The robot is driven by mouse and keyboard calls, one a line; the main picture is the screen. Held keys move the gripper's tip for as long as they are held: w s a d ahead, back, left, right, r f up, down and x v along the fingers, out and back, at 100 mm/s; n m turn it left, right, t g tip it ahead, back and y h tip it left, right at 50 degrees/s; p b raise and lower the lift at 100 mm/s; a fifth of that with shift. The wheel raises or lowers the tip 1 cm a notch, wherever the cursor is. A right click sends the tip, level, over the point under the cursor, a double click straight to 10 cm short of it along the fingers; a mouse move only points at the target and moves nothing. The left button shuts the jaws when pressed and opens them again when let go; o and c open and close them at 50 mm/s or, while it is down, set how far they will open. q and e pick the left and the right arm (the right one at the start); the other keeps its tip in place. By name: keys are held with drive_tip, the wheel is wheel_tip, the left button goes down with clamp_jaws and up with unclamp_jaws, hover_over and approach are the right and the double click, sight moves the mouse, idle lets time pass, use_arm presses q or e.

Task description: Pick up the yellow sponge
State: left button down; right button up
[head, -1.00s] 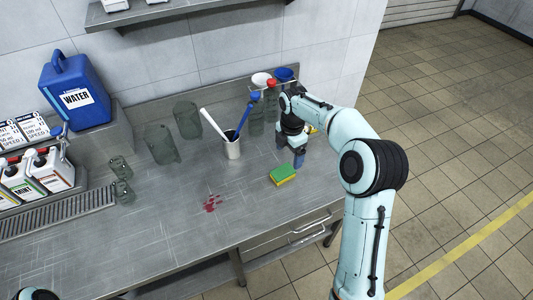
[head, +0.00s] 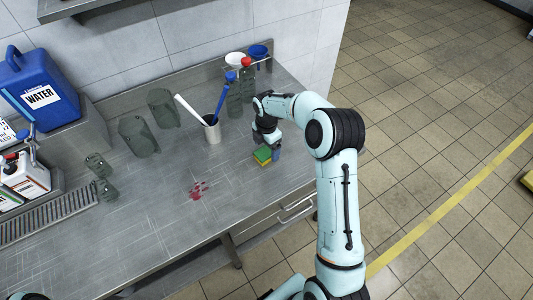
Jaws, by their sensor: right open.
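The yellow sponge (head: 262,156), with a green layer on top, lies on the metal counter (head: 150,215) near its right front part. My right gripper (head: 271,150) is open and low over the counter, right at the sponge. One bluish finger shows just to the right of the sponge; the other finger is hidden, so I cannot tell whether the sponge is between them or whether they touch it. My left gripper is not in view.
A grey cup (head: 212,132) with a white and a blue tool stands behind the sponge. Dark transparent pitchers (head: 138,136) and a blue water jug (head: 38,85) are further left. A red stain (head: 198,190) marks the counter. Free counter lies left of the sponge.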

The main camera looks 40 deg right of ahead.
sight(266, 151)
wheel_tip(266, 151, down, 3)
drive_tip(key=shift+w+r, duration=0.1)
drive_tip(key=shift+r, duration=0.05)
drive_tip(key=c, duration=1)
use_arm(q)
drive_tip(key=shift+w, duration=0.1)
use_arm(e)
drive_tip(key=shift+c, duration=0.2)
drive_tip(key=shift+r, duration=0.15)
